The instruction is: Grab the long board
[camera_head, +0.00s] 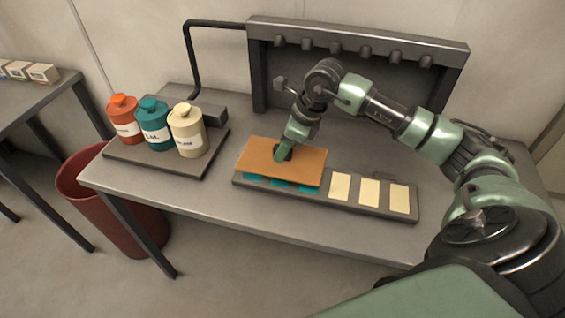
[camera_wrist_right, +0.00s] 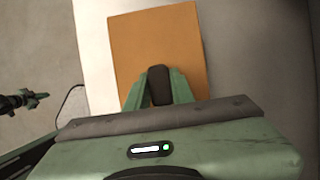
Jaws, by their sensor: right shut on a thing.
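The long board is a flat orange-brown rectangle (camera_head: 257,162) in the head view, lying over the left part of a dark tray (camera_head: 325,199). It also fills the upper middle of the right wrist view (camera_wrist_right: 160,45). My right gripper (camera_head: 284,154) reaches down to the top of the board and is shut on it. In the right wrist view the green fingers (camera_wrist_right: 160,88) close around a dark rounded part at the board. The exact contact is partly hidden. The board covers most of several teal tiles. My left gripper is not seen in the head view.
Cream tiles (camera_head: 369,193) lie in the tray's right part. Red, teal (camera_head: 153,124) and cream bottles stand on a dark platform (camera_head: 190,164) at the left. A dark rack (camera_head: 357,58) stands behind. A red bin (camera_head: 80,185) is below left. The table's front strip (camera_head: 215,205) is clear.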

